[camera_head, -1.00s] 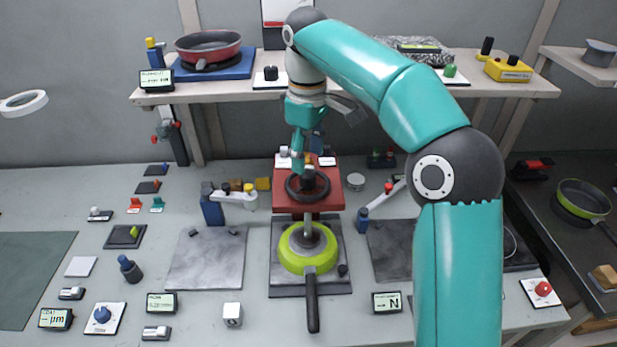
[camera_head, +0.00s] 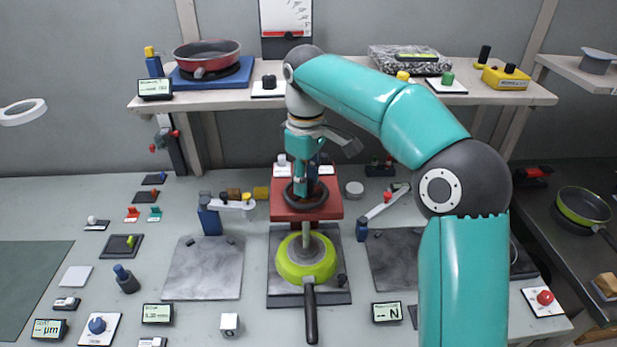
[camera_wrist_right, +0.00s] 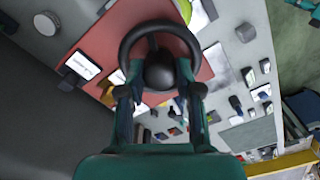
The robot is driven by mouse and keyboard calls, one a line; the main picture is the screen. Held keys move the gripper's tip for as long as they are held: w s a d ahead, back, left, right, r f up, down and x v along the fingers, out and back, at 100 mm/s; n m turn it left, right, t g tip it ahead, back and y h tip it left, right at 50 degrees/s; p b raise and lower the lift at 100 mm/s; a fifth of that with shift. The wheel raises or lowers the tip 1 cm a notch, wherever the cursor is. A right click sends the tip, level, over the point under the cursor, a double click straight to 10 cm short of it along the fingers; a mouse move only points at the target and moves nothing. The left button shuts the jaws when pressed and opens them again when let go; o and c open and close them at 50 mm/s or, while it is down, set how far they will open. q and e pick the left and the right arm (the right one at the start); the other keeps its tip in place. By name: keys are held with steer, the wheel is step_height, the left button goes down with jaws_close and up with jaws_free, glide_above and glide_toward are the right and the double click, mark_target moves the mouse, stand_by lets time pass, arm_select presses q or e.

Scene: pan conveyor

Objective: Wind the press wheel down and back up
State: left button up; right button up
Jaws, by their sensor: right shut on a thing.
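The press wheel (camera_head: 291,204) is a black ring on top of the red press head (camera_head: 328,208). My right gripper (camera_head: 304,188) reaches down onto its middle from above. In the right wrist view, the fingers (camera_wrist_right: 160,92) stand on either side of the wheel's round black hub (camera_wrist_right: 160,72) and are shut on it, with the wheel's rim (camera_wrist_right: 126,47) showing beyond. A grey press rod (camera_head: 306,236) comes down from the head into a lime green pan (camera_head: 288,269) on a dark plate (camera_head: 283,299). My left gripper is not in view.
Grey slabs (camera_head: 203,268) lie on both sides of the press, with small white swing arms (camera_head: 232,205) near them. A small display (camera_head: 387,312) reads N. A shelf (camera_head: 355,97) with a red pan (camera_head: 207,53) runs behind. The pan's black handle (camera_head: 311,318) points to the front.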

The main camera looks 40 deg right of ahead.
steer(key=shift+d, duration=0.2)
jaws_close()
steer(key=shift+a, duration=0.2)
steer(key=shift+r+n+p, duration=0.15)
steer(key=shift+n+p, duration=0.65)
steer(key=shift+n, duration=0.1)
steer(key=n+p, duration=0.3)
steer(key=n, duration=0.1)
steer(key=n+p, duration=0.2)
steer(key=n, duration=0.2)
steer(key=shift+n, duration=0.4)
steer(key=n+p, duration=0.1)
steer(key=n, duration=0.1)
steer(key=shift+a+n, duration=0.1)
steer(key=shift+n, duration=0.2)
steer(key=n, duration=0.3)
steer(key=shift+f+n+p, duration=0.25)
steer(key=shift+n+p, duration=0.1)
steer(key=shift+n, duration=0.05)
steer(key=n, duration=0.8)
steer(key=shift+f, duration=0.1)
steer(key=shift+n, duration=2)
